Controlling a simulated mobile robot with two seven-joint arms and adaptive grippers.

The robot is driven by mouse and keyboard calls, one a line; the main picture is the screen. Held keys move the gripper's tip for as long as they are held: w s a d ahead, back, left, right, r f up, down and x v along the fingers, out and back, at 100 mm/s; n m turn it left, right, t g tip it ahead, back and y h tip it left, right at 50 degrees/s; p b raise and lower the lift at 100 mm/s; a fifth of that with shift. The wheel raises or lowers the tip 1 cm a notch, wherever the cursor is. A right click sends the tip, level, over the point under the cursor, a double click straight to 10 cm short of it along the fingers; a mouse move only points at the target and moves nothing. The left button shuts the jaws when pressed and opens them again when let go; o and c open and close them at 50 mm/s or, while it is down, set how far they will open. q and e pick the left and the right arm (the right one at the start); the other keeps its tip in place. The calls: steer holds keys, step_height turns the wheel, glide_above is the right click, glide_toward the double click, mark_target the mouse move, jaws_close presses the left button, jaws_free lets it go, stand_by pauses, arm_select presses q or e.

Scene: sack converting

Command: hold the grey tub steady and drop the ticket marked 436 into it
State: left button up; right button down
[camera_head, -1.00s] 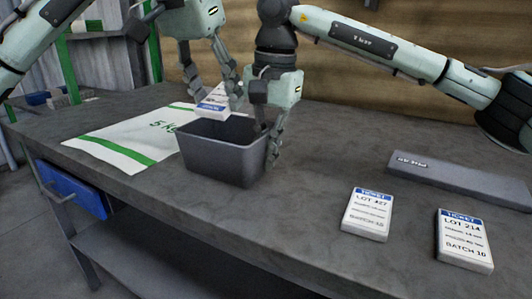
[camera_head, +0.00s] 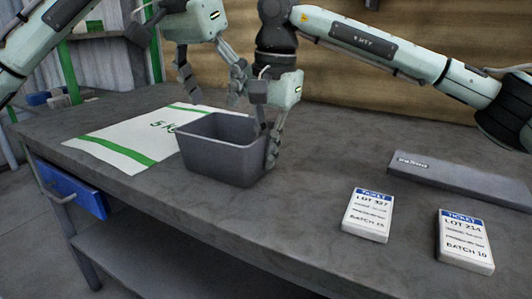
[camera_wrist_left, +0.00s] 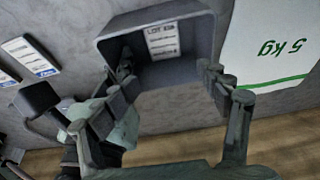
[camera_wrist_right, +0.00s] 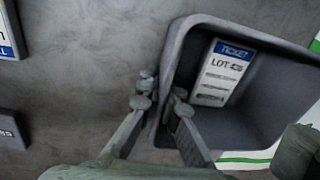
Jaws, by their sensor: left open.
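The grey tub (camera_head: 222,162) stands upright on the table. A white ticket with a blue band (camera_wrist_right: 225,75) lies inside it; its lot number is small and blurred but looks like 436. The ticket also shows in the left wrist view (camera_wrist_left: 163,40) and is hidden by the tub wall in the head view. My left gripper (camera_head: 212,92) is open and empty above the tub. My right gripper (camera_head: 267,143) is shut on the tub's right wall, with one finger inside and one outside, as the right wrist view (camera_wrist_right: 160,98) shows.
Two other tickets, one marked LOT 327 or 427 (camera_head: 368,215) and one LOT 214 (camera_head: 465,240), lie at the front right. A long grey block (camera_head: 460,180) lies behind them. A white 5 kg sack (camera_head: 120,138) lies flat left of the tub.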

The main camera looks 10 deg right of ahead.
arm_select(q)
steer(key=v, duration=1.2)
steer(key=shift+d, duration=0.1)
arm_select(e)
steer(key=c, duration=1.6)
jaws_free()
steer(key=shift+c, duration=0.2)
steer(key=shift+r, duration=0.1)
